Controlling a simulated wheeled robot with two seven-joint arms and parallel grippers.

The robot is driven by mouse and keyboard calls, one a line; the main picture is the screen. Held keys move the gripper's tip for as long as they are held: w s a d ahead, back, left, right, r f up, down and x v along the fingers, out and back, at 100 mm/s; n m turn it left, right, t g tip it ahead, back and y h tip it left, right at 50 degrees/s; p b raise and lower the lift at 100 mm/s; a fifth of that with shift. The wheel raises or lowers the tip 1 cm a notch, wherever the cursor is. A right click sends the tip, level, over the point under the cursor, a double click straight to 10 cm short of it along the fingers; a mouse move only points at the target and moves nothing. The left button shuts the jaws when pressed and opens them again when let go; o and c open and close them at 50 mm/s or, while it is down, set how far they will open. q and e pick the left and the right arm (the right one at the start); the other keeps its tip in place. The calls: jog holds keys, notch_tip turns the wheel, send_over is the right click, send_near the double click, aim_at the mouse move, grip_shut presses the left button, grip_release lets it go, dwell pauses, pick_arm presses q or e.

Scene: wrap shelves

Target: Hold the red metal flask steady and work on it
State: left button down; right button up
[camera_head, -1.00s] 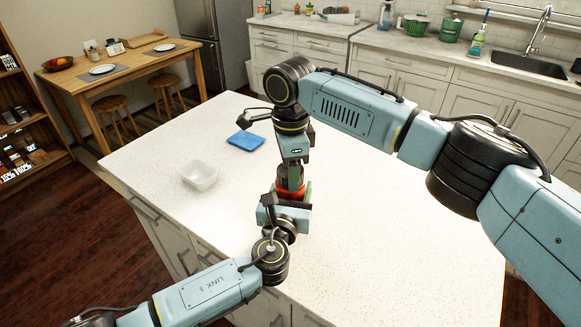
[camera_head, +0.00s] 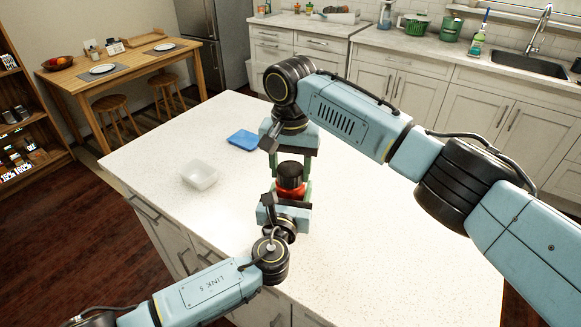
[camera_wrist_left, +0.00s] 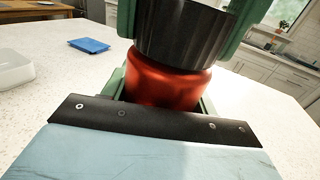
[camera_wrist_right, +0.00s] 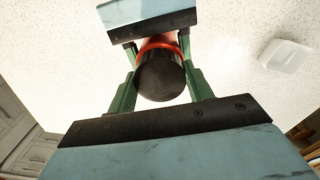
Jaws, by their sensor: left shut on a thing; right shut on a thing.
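The red metal flask (camera_head: 290,191) stands upright above the near part of the white counter, with a black lid (camera_head: 291,173) on top. My left gripper (camera_head: 287,197) is shut on its red body from the near side; the red body (camera_wrist_left: 168,82) fills the middle of the left wrist view. My right gripper (camera_head: 292,168) comes down from above and is shut on the black lid, with a green finger on each side. The lid (camera_wrist_right: 160,76) also shows between the fingers in the right wrist view. The flask's base is hidden behind my left gripper.
A clear plastic container (camera_head: 201,174) and a blue flat box (camera_head: 243,140) lie on the white counter (camera_head: 400,230), left of and beyond the flask. The counter's right part is clear. A wooden table (camera_head: 130,70) stands at the back left.

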jog(key=n, duration=2.1)
jog(key=shift+r+n, duration=0.1)
jog(key=shift+n, duration=0.2)
jog(key=n, duration=0.3)
jog(key=shift+n, duration=0.3)
jog(key=n, duration=0.4)
jog(key=shift+r, duration=0.1)
jog(key=shift+r, duration=1)
